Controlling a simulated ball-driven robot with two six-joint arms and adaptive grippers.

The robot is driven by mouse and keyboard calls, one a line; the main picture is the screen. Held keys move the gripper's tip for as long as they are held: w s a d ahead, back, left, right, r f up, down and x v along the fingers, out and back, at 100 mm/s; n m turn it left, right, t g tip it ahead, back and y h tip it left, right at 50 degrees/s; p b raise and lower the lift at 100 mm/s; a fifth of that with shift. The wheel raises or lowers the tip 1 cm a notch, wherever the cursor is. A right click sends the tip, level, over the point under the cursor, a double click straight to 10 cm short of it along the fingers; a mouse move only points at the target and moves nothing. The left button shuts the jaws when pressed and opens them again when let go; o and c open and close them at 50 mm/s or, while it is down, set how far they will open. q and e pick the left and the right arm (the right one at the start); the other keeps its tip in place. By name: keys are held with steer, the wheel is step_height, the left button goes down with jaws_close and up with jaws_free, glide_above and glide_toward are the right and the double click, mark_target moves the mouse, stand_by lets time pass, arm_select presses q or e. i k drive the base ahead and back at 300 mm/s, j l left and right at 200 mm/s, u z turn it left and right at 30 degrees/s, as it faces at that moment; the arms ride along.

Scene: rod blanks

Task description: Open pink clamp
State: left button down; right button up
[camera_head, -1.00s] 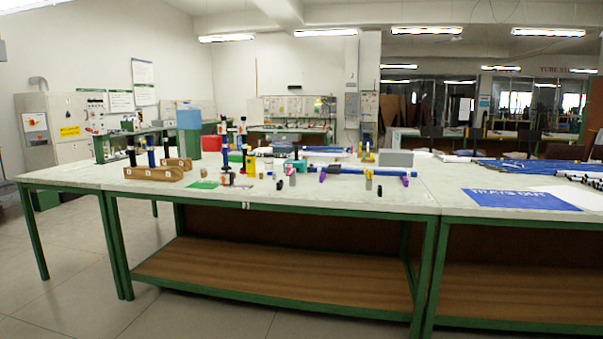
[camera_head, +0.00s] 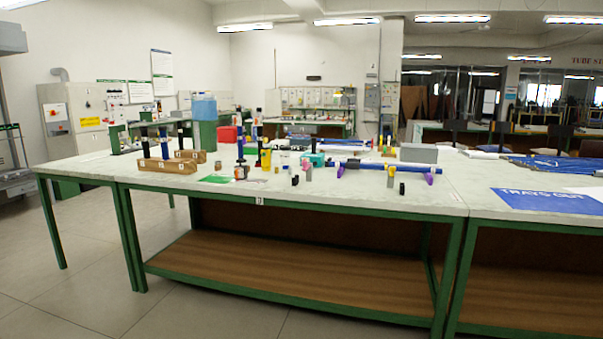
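No clearly pink clamp can be made out at this distance. Two small purple pieces sit by a blue rod (camera_head: 385,165) on the table: one at its left end (camera_head: 341,171) and one at its right end (camera_head: 430,178). I cannot tell whether either is a clamp, or open or shut. Small grey-and-orange pieces (camera_head: 308,172) and black pieces stand near the rod. Neither of my grippers is in view.
A long white-topped table (camera_head: 300,198) with green legs stands ahead. A blue sign (camera_head: 549,201) lies at right. The floor in front is clear.

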mark_target(304, 163)
steer(key=i+l, duration=0.2)
steer(key=i, duration=0.3)
steer(key=i+l, duration=0.15)
steer(key=i, duration=0.35)
steer(key=i+l+u, duration=0.1)
steer(key=i, duration=0.4)
steer(key=i+l, duration=0.3)
steer(key=i, duration=0.2)
steer(key=i+l, duration=0.2)
steer(key=i, duration=0.3)
steer(key=i+l+u, duration=0.1)
steer(key=i, duration=0.4)
steer(key=l, duration=0.15)
